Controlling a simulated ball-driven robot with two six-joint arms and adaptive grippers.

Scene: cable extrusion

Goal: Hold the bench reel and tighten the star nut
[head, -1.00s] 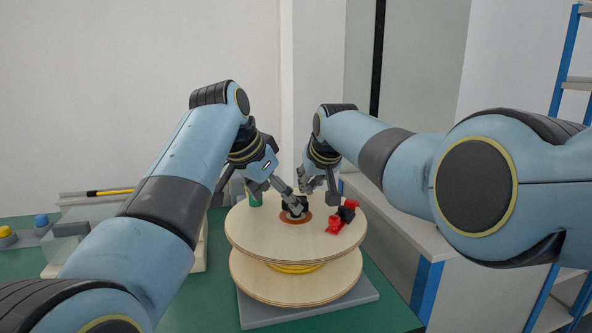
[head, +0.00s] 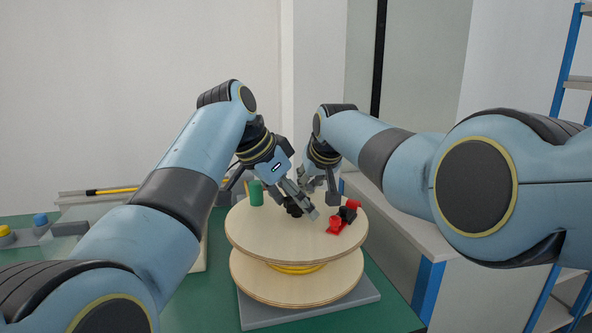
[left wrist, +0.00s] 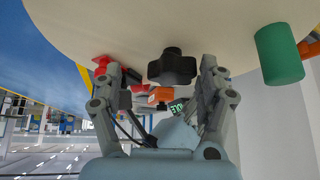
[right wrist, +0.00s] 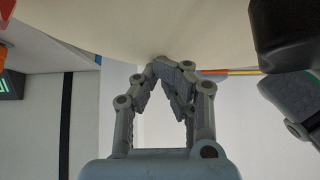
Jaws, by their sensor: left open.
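The bench reel is a wooden spool with a top flange (head: 270,232); yellow cable shows between its flanges. The black star nut (head: 293,210) stands at the middle of the top flange, partly hidden by my left gripper (head: 303,198). In the left wrist view, my open left gripper (left wrist: 163,68) has one finger on each side of the star nut (left wrist: 172,66), with gaps to both. My right gripper (head: 320,178) is beyond the nut, partly hidden. In the right wrist view its fingertips (right wrist: 162,62) meet at the flange's edge; whether they touch it I cannot tell.
A green cylinder (head: 256,194) and a red-and-black part (head: 343,217) stand on the flange near the nut. The reel rests on a grey plate (head: 366,292) on the green bench. Blue and yellow buttons (head: 40,219) are at the left.

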